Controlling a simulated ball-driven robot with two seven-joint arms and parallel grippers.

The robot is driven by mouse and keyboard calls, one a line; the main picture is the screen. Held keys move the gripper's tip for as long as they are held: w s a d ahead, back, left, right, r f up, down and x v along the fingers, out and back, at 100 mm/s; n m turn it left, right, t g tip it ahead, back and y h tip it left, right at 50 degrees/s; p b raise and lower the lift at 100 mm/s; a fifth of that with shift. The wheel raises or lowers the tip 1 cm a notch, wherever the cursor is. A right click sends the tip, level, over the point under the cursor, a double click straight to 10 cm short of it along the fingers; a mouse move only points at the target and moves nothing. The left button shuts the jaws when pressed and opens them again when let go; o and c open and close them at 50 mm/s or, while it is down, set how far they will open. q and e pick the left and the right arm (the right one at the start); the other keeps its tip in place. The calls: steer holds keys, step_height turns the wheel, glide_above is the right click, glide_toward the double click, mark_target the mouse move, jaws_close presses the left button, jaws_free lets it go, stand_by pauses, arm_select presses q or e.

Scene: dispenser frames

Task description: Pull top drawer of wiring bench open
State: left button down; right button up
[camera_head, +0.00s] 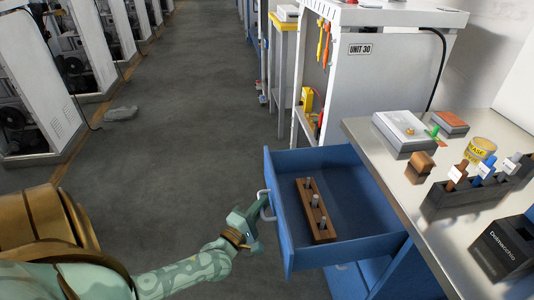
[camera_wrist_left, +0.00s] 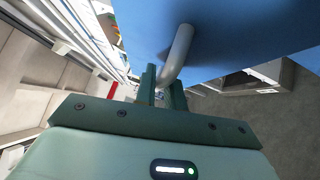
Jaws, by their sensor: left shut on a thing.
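The blue top drawer (camera_head: 352,222) of the wiring bench (camera_head: 412,208) is pulled out to the left in the head view. A brown wooden block (camera_head: 313,212) holding metal pins lies inside it. The drawer has a pale handle (camera_head: 264,202) on its front. My left gripper (camera_head: 257,212) is at the handle, shut on it. In the left wrist view, the fingers of the left gripper (camera_wrist_left: 161,92) close around the curved grey handle (camera_wrist_left: 176,55), which meets the blue drawer front (camera_wrist_left: 235,30). My right gripper does not show.
The bench top carries a white device (camera_head: 403,130), a yellow-labelled tape roll (camera_head: 482,149), a black holder (camera_head: 462,195) with labelled tools and a black box (camera_head: 505,248). A white cabinet (camera_head: 380,75) marked UNIT 30 stands behind. The grey floor (camera_head: 190,110) left of the drawer is largely clear.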

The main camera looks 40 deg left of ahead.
arm_select(q)
steer(key=shift+f, duration=0.1)
steer(key=c, duration=1.5)
jaws_free()
steer(key=s+d+f+p, duration=0.2)
steer(key=s, duration=1.4)
steer(key=shift+p, duration=0.3)
